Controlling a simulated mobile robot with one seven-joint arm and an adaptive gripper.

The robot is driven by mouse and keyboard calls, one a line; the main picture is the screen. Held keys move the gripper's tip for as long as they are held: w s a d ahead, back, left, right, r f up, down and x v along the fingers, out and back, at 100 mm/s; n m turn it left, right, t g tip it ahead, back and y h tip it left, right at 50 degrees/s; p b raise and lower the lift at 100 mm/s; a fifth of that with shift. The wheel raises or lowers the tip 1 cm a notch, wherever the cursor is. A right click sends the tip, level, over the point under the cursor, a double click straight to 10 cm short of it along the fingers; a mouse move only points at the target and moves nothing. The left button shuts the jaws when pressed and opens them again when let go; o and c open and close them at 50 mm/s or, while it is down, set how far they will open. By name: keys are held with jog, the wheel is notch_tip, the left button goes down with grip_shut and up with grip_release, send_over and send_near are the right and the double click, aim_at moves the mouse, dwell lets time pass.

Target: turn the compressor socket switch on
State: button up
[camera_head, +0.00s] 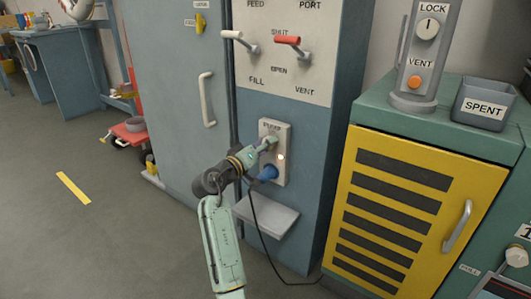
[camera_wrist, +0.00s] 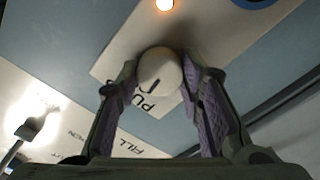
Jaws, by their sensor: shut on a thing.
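The socket plate (camera_head: 283,168) is a pale upright panel on the blue-grey cabinet front. It carries a round white switch knob (camera_wrist: 160,68) with a short dark mark, beside lettering that is partly hidden. An indicator lamp (camera_head: 281,157) glows on the plate; the lamp (camera_wrist: 165,4) also shows at the top of the wrist view. A blue plug (camera_head: 267,173) sits low on the plate. My gripper (camera_head: 267,143) reaches the plate's upper part. In the wrist view its purple-padded fingers are shut on the knob from both sides. The knob is mostly hidden in the head view.
A small grey shelf (camera_head: 266,215) juts out below the plate, with a black cable hanging past it. White (camera_head: 233,35) and red (camera_head: 288,41) levers stick out above. A yellow louvred cabinet (camera_head: 405,240) stands at right. The floor at left is open.

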jog(key=shift+m+b, duration=0.55)
jog(key=shift+m, duration=0.25)
jog(key=o, duration=1.2)
jog(key=shift+c, duration=0.2)
jog(key=v, duration=1.2)
